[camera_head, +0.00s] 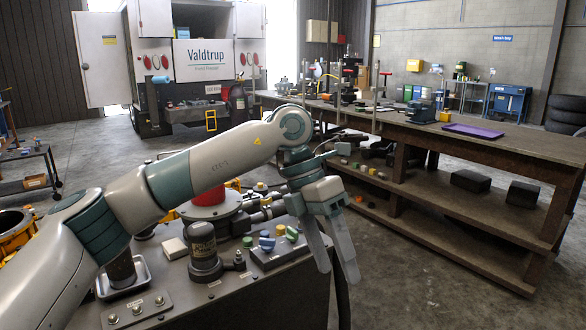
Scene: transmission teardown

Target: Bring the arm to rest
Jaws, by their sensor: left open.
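My left arm (215,172) comes in from the left and reaches across the middle of the view. Its wrist bends downward, and the left gripper (336,277) hangs with its two long grey fingers pointing down and spread apart. Nothing shows between the fingers. The gripper is just past the right edge of the grey machine bench (290,290), in front of the floor gap. My right gripper does not show.
The bench carries a dark cylinder (203,248), a red round part (210,197) partly behind my arm, and colored knobs. A long wooden workbench (480,150) stands at right with a purple tray (473,131). Open floor (400,290) lies between the benches.

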